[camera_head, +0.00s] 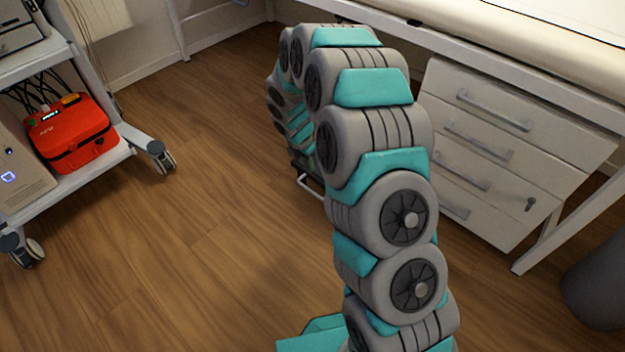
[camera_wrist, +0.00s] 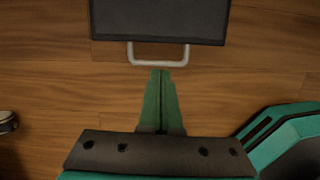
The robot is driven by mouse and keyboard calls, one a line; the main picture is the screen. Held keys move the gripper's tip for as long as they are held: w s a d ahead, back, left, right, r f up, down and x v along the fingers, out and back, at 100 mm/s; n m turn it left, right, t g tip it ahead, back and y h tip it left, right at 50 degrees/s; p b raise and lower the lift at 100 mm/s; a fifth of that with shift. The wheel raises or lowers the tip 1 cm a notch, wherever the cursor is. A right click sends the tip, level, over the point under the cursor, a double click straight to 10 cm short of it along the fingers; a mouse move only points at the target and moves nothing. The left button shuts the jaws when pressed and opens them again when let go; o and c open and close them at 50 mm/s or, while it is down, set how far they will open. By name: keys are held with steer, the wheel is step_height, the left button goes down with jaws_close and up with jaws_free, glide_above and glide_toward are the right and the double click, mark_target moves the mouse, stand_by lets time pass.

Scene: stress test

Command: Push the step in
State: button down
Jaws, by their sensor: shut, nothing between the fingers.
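The step shows in the wrist view as a dark flat panel (camera_wrist: 160,20) at the top, with a pale metal loop (camera_wrist: 158,62) sticking out from its near edge. My gripper (camera_wrist: 161,73) is shut and empty, its green fingers pointing at the middle of the loop. The fingertips appear just short of the loop's bar; I cannot tell whether they touch it. In the head view only a bit of the step's metal loop (camera_head: 308,187) shows beside my arm, low by the floor. My arm hides the gripper and most of the step there.
A white drawer cabinet (camera_head: 497,160) stands under a padded table (camera_head: 520,30) at the right. A wheeled cart (camera_head: 118,158) with a red case (camera_head: 72,135) stands at the left. A dark grey rounded object (camera_head: 598,285) is at the lower right. The wooden floor between cart and arm is clear.

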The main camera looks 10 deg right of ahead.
steer(key=b+x, duration=0.1)
steer(key=x, duration=1)
steer(key=shift+w+n, duration=0.25)
steer(key=shift+n, duration=0.05)
steer(key=shift+a, duration=0.1)
